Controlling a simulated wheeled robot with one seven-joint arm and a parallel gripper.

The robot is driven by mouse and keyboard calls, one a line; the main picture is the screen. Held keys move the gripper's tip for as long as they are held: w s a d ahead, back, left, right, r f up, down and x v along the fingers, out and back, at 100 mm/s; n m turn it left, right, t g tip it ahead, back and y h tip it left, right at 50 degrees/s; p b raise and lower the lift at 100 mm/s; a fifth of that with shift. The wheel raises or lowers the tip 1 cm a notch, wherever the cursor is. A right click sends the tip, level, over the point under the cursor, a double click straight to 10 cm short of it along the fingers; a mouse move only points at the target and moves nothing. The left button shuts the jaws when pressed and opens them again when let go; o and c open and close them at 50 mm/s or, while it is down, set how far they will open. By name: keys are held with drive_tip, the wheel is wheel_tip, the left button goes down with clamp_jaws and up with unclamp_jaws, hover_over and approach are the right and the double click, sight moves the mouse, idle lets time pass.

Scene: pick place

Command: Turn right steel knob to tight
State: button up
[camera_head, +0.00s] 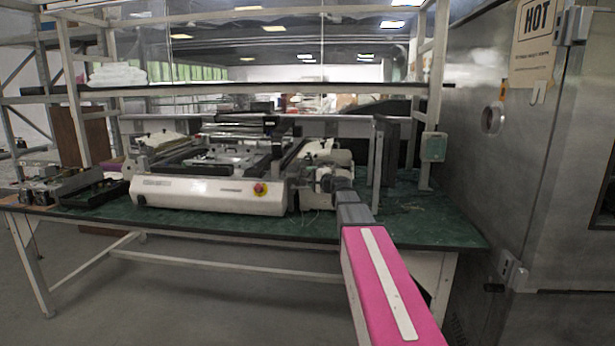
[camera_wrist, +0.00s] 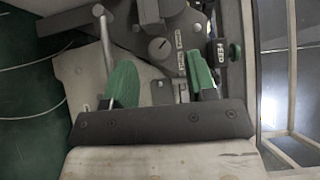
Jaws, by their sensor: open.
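In the wrist view a round grey knob (camera_wrist: 160,48) with a pointer line sits on a dark plate of the machine, with small printed labels to its right. I cannot tell from its look whether it is steel. My gripper (camera_wrist: 158,60) is open, with one green finger to the lower left of the knob and the other to its right. The fingers look apart from it. In the head view my gripper (camera_head: 337,184) is small and dark at the right side of the white machine (camera_head: 210,195). The knob cannot be made out there.
A pale lever (camera_wrist: 104,35) stands left of the knob in the wrist view. A dark green knob (camera_wrist: 236,50) sits beside a FEED label at right. A dark upright panel (camera_head: 384,150) stands right of my arm on the green bench top (camera_head: 440,225).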

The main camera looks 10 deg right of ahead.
sight(305, 173)
drive_tip(key=shift+x, duration=1.4)
drive_tip(key=shift+c, duration=0.4)
drive_tip(key=c, duration=0.8)
drive_tip(key=shift+f+m+t, duration=0.1)
drive_tip(key=shift+m+t, duration=0.4)
